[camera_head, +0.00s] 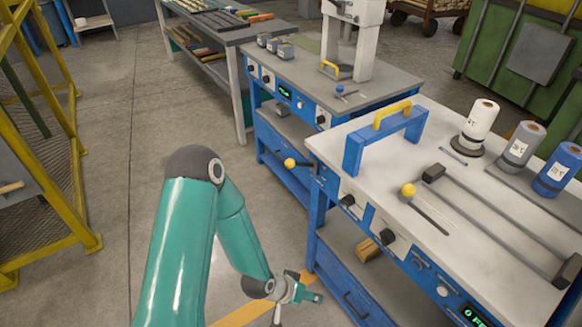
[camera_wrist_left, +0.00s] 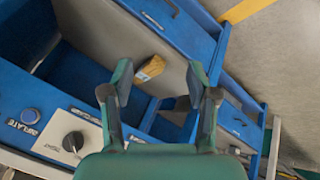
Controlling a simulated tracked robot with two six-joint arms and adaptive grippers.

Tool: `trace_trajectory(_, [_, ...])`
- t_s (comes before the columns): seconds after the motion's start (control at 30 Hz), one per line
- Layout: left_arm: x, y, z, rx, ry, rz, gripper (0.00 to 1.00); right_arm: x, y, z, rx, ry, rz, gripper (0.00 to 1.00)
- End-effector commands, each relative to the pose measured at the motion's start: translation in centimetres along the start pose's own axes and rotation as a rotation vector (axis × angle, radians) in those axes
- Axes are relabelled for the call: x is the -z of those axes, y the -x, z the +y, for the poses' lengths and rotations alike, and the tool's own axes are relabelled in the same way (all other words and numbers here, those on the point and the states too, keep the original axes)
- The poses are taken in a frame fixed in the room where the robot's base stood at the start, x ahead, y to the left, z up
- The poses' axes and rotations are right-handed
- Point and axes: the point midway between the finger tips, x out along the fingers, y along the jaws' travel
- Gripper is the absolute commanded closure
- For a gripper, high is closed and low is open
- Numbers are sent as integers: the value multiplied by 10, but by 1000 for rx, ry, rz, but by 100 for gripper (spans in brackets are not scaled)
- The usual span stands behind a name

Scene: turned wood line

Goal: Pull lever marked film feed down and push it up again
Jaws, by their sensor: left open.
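Two levers with yellow ball knobs show in the head view. One (camera_head: 408,190) stands at a slot in the white-topped bench; the other (camera_head: 290,163) sticks out to the left from the blue front near the corner between the benches. I cannot read a film feed mark at either. My left gripper (camera_head: 297,298) is low in front of the white-topped bench, below and apart from both levers. In the left wrist view its two fingers (camera_wrist_left: 158,88) are spread, with nothing between them. No lever shows in that view. My right gripper is not in view.
The white-topped bench (camera_head: 480,225) carries a yellow-handled blue bracket (camera_head: 388,135), several film rolls and a rail. Its front has black dials. A wooden block (camera_head: 367,250) lies on its lower shelf, also in the wrist view (camera_wrist_left: 150,68). The floor at left is clear up to a yellow frame (camera_head: 50,170).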

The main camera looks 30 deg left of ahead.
Motion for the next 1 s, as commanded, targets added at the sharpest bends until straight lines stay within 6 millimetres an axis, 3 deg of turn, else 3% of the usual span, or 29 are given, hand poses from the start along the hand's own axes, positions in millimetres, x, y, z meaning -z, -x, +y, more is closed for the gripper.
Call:
trace_trajectory(0.03, [42, 0, -29, 1, -15, 159, 41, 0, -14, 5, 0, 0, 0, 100])
trace_trajectory(0.13, [121, 31, -76, -5, -92, 470, 41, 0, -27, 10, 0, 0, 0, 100])
trace_trajectory(0.2, [163, 67, -104, -6, -165, 666, 41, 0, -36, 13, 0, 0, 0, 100])
trace_trajectory(0.3, [196, 120, -132, -9, -274, 874, 41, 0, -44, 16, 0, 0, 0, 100])
trace_trajectory(0.4, [209, 158, -145, -18, -360, 996, 41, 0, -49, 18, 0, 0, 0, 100])
trace_trajectory(0.53, [217, 179, -147, -30, -414, 1058, 41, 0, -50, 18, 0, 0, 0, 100])
trace_trajectory(0.77, [242, 167, -139, -36, -419, 1062, 41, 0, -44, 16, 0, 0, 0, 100])
trace_trajectory(1.0, [284, 141, -127, -36, -418, 1060, 41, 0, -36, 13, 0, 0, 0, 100])
